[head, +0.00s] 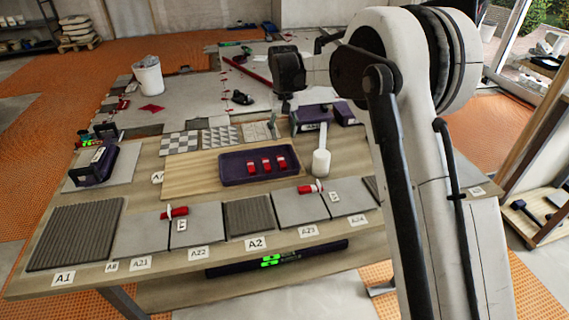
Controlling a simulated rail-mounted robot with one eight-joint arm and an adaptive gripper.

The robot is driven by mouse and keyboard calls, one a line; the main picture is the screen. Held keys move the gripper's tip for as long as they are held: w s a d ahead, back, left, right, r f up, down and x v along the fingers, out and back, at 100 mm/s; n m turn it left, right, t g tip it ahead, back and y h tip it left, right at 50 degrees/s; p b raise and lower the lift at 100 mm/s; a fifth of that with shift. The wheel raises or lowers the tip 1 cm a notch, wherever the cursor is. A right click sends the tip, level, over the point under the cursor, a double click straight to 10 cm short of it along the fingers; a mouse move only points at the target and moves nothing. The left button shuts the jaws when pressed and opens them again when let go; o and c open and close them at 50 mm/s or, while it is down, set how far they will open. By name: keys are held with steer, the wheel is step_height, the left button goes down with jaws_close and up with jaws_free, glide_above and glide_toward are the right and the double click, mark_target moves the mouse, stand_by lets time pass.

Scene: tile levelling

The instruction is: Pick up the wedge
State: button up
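Several red wedges (266,165) lie side by side in a dark purple tray (232,177) on the wooden table. A red wedge-like piece (174,212) lies at the joint between two grey tiles at the front left. Another red piece (308,189) lies at a tile joint further right, beside a small white clip. My gripper (286,104) hangs above the back of the table, behind and right of the tray and apart from the wedges. It is dark and small in view, and its fingers cannot be made out.
Dark purple boxes (312,118) stand at the back right and another (95,165) at the left. Grey tiles and labels line the front edge. A white bucket (148,76) stands on the floor behind.

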mark_target(283, 165)
steer(key=f+b, duration=0.1)
steer(key=f, duration=1.2)
steer(key=shift+s+b, duration=0.2)
steer(key=shift+b, duration=0.1)
steer(key=shift+c, duration=0.5)
steer(key=c, duration=0.8)
